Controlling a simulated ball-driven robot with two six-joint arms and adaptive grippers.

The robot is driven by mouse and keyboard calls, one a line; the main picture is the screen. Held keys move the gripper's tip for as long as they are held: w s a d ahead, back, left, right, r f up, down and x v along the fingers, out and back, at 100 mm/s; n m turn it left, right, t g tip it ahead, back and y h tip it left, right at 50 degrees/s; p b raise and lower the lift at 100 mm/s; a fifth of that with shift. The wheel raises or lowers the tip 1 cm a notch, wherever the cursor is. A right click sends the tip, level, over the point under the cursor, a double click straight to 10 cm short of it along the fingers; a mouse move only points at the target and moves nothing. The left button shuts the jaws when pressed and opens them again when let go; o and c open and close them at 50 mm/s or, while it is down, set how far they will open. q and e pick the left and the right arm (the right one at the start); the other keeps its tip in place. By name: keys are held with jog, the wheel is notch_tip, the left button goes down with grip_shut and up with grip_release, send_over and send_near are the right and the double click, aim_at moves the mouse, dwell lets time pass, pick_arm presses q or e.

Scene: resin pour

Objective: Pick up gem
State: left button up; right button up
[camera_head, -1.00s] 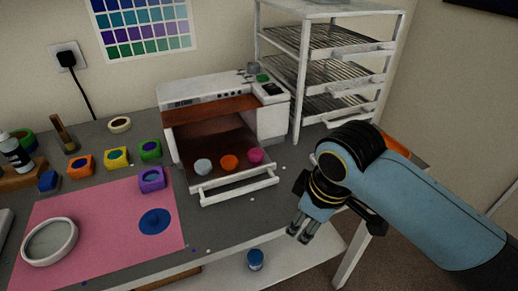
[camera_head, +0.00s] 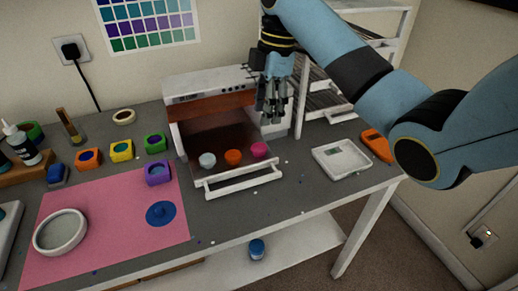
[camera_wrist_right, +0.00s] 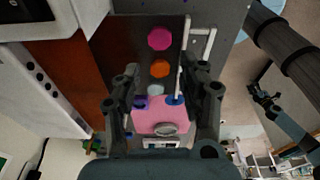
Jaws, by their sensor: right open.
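Three small round gems lie in the pulled-out tray (camera_head: 243,183) of the white curing machine: a pale one (camera_head: 207,160), an orange one (camera_head: 233,157) and a pink one (camera_head: 259,150). My right gripper (camera_head: 271,118) points down above the tray's right side, open and empty. In the right wrist view, the pink gem (camera_wrist_right: 159,39), orange gem (camera_wrist_right: 159,69) and pale gem (camera_wrist_right: 155,90) line up beyond its spread fingers (camera_wrist_right: 163,95). My left gripper (camera_wrist_right: 264,98) seems to show small in the right wrist view; its jaws are unclear.
The white machine (camera_head: 209,87) stands behind the tray, with a wire rack (camera_head: 399,28) to its right. A white scale (camera_head: 341,160) and an orange tool (camera_head: 377,146) lie at right. Coloured moulds (camera_head: 121,151) and a pink mat (camera_head: 105,220) are at left.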

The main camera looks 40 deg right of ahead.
aim_at(259, 147)
jog(key=f, duration=0.3)
jog(key=a+f+p, duration=0.1)
jog(key=f, duration=0.6)
jog(key=shift+w+a, duration=0.15)
jog(key=shift+a, duration=0.1)
jog(key=shift+r, duration=0.1)
jog(key=shift+c, duration=0.4)
jog(key=c, duration=0.5)
